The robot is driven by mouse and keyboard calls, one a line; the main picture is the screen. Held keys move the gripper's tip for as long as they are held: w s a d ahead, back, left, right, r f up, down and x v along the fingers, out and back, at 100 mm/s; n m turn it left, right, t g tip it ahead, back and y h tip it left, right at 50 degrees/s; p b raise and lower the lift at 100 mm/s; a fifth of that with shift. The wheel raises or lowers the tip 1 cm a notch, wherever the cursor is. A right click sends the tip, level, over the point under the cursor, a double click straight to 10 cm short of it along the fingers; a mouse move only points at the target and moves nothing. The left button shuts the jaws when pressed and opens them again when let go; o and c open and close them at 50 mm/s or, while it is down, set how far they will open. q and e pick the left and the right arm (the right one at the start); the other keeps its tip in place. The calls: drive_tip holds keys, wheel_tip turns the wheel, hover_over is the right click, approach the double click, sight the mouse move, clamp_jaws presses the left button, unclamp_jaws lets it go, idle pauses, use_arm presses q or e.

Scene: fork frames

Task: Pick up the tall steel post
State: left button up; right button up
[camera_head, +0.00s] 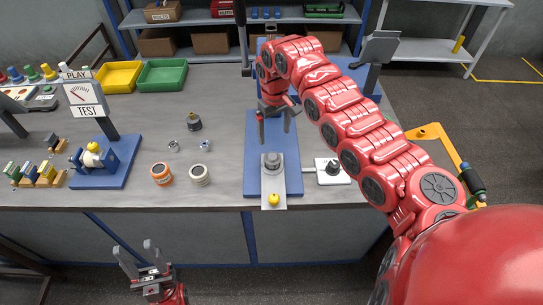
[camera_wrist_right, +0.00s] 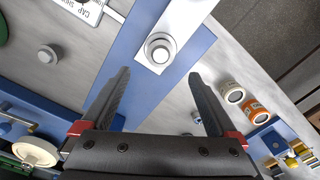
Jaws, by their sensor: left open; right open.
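A round steel cylinder, which looks like the steel post (camera_head: 272,162), stands upright on a pale plate on the blue base in the head view. The right wrist view shows it nearly from above (camera_wrist_right: 159,50), just beyond the fingertips. My right gripper (camera_head: 274,134) is open above and behind it, pointing down. In the right wrist view the open fingers (camera_wrist_right: 158,75) have nothing between them, and the post lies ahead of the gap. My left gripper (camera_head: 138,250) is open and empty, low in front of the bench. The post's full height is hard to judge.
A yellow knob (camera_head: 274,199) sits at the plate's front end. A white plate with a black knob (camera_head: 333,167) is just right of the blue base. Orange (camera_head: 161,173) and cream (camera_head: 199,175) jars stand to the left. A test gauge (camera_head: 85,92) rises further left.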

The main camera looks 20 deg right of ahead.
sight(273, 157)
wheel_tip(273, 157, down, 7)
drive_tip(key=p, duration=0.2)
drive_tip(key=shift+a+f+p, duration=0.1)
drive_tip(key=shift+f+p, duration=0.05)
drive_tip(key=shift+p, duration=0.15)
drive_tip(key=shift+f+p, duration=0.5)
wheel_tip(273, 157, down, 4)
drive_tip(key=shift+a+r+p, duration=0.1)
drive_tip(key=shift+r+p, duration=0.1)
drive_tip(key=shift+p, duration=0.55)
drive_tip(key=shift+f, duration=0.5)
drive_tip(key=shift+w, duration=0.1)
clamp_jaws()
